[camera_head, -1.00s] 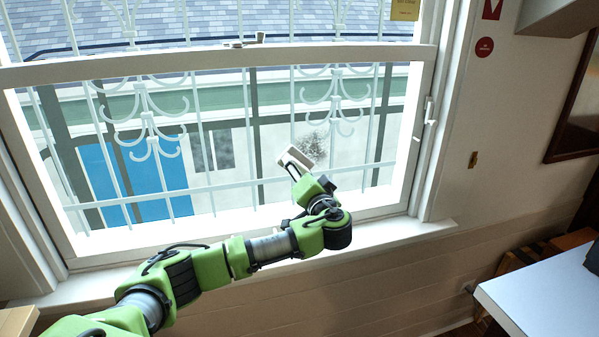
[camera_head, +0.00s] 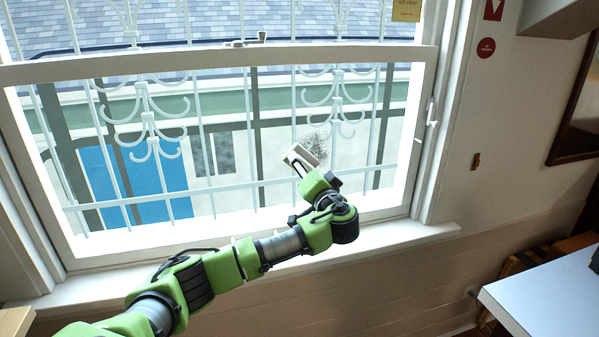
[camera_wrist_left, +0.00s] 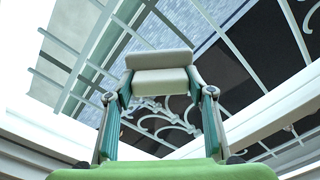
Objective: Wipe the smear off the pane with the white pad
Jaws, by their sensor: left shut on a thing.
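The window pane (camera_head: 228,162) lies in a white frame in the head view, with a dark, speckled smear (camera_head: 319,142) on its right half. My left gripper (camera_head: 299,167) is shut on the white pad (camera_head: 301,153), just left of and slightly below the smear. The pad overlaps the smear's lower left side in this view; I cannot tell whether it touches the glass. In the left wrist view, the pad (camera_wrist_left: 160,80) sits between the two fingers of my left gripper (camera_wrist_left: 160,91); the smear is not discernible there. My right gripper is not in view.
A white sill (camera_head: 390,238) runs below the pane. A window latch (camera_head: 432,112) sits on the right frame. Pale bars (camera_head: 200,130) show behind the glass. A white tabletop (camera_head: 545,292) stands at the lower right, and a dark frame (camera_head: 577,115) hangs on the right wall.

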